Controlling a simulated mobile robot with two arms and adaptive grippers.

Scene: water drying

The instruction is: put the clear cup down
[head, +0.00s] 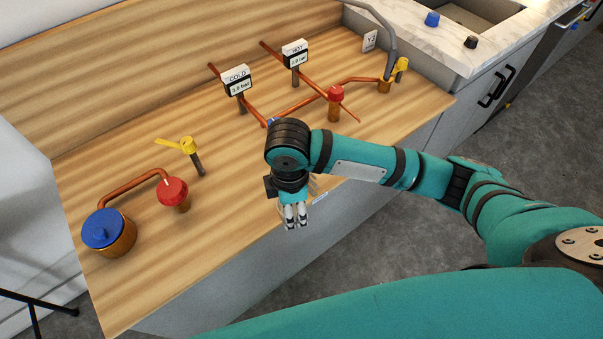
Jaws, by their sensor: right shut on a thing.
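My right gripper (295,222) points down at the front edge of the wooden counter (235,225), with its fingers close together. It is shut on the clear cup, which is mostly hidden or too transparent to make out against the counter's front. I cannot tell whether the cup touches anything below. My left gripper is out of view.
Copper pipes with a red valve (335,97), COLD gauge (237,82) and HOT gauge (295,55) stand behind the gripper. A blue-topped copper pot (108,232), red-topped fitting (173,192) and yellow-handled valve (190,148) stand left. The front-left counter is clear.

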